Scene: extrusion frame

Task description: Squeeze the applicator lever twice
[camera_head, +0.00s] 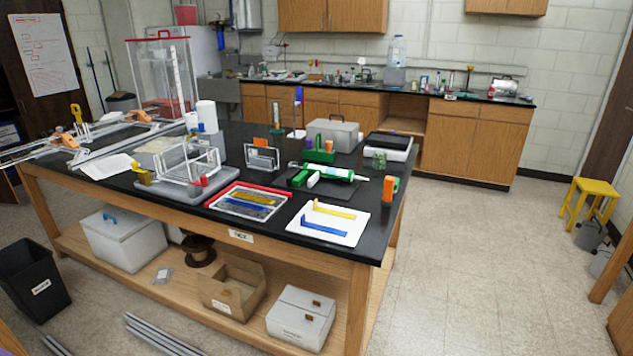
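A green and white tube-shaped tool (328,172), which looks like the applicator, lies on the black-topped workbench (330,262) near its right end. Its thin nozzle points right. Green and white pieces sit against its near side; I cannot tell which part is the lever or how far it is pressed. Neither of my grippers is in view, and nothing is seen touching the tool.
A white sheet with yellow and blue brackets (328,222), a red-edged tray (249,201) and an orange-and-green upright item (389,191) surround the tool. A small white frame (190,160) stands left. Open floor (480,260) lies right of the bench.

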